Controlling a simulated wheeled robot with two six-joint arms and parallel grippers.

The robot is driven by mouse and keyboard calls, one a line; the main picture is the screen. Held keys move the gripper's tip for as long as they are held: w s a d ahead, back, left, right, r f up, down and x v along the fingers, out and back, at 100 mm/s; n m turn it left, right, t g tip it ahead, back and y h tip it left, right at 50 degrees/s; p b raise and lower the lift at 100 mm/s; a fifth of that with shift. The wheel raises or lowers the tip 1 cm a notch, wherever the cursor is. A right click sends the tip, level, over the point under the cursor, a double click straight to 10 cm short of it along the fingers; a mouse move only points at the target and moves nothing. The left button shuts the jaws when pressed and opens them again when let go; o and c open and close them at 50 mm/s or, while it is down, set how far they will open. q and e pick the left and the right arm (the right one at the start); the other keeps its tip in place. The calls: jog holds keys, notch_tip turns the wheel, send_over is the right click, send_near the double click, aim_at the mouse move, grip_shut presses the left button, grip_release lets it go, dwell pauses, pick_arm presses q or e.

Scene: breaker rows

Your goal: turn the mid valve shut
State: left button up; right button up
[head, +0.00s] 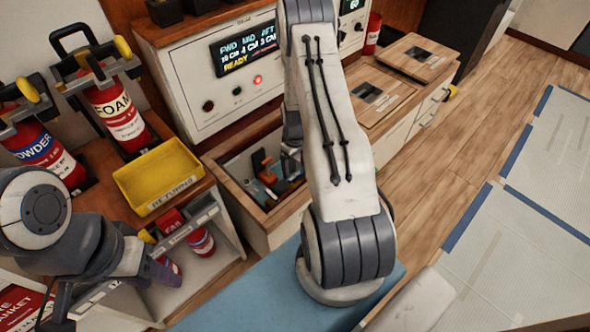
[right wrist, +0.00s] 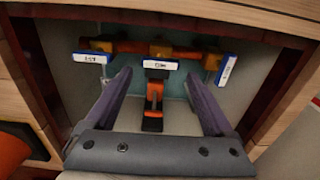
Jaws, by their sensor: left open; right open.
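In the right wrist view, an orange-and-black valve handle (right wrist: 153,103) hangs from the middle of an orange pipe (right wrist: 120,46). A white tag (right wrist: 160,64) sits above the handle; I cannot read it surely. My right gripper (right wrist: 160,80) is open, with one finger on each side of the handle and gaps showing between. In the head view the open bay (head: 236,168) holds orange and black parts, and my right arm hides much of it. My left gripper (head: 150,266) is at the lower left, open and away from the bay.
The panel's display (head: 246,49) reads FWD, MID, AFT, with 10, 4 and 3 CM and READY. A red light (head: 258,79) glows below. A yellow tray (head: 158,176) and fire extinguishers (head: 118,113) stand left. Wooden bay walls flank my right gripper.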

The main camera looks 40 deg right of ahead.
aim_at(295, 176)
notch_tip(295, 176, up, 6)
jog(key=p, duration=0.1)
jog(key=shift+r, duration=0.2)
dwell(0.4)
